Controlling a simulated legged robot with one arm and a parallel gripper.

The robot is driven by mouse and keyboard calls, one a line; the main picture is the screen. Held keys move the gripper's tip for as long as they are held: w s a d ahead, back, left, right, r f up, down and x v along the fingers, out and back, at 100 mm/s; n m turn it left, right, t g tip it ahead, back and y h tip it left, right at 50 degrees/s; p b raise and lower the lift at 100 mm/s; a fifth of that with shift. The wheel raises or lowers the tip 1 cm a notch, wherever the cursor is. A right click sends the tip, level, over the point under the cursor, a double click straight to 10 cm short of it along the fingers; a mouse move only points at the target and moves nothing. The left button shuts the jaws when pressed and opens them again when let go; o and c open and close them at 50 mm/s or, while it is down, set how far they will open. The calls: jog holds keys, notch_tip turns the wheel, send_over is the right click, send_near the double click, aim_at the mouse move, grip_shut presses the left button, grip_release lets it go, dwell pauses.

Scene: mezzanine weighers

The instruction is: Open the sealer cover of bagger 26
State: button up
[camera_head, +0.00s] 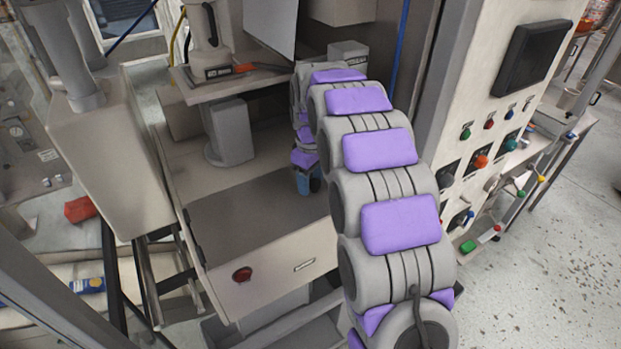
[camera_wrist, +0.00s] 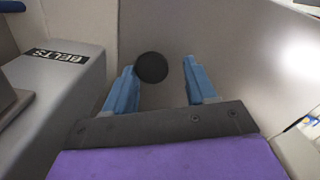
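My gripper (camera_wrist: 160,71) is open, its two blue fingers spread apart. In the wrist view a round black knob (camera_wrist: 151,67) shows between the fingertips, closer to the left one. It stands in front of a plain light grey panel (camera_wrist: 225,55). I cannot tell if the fingers touch the knob, or if this panel is the sealer cover. In the head view my gripper (camera_head: 309,184) points down inside the machine frame (camera_head: 185,180), its blue fingers partly hidden by my arm. No label reading bagger 26 is legible.
A grey box marked BELTS (camera_wrist: 62,57) is close on the left in the wrist view. A control panel with coloured buttons (camera_head: 480,160) stands right of my arm. Open floor (camera_head: 545,270) lies at right.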

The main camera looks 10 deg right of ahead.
jog(key=shift+w+d, duration=0.1)
jog(key=shift+d, duration=0.55)
jog(key=c, duration=0.5)
jog(key=shift+a, duration=0.15)
grip_shut()
jog(key=shift+r, duration=0.1)
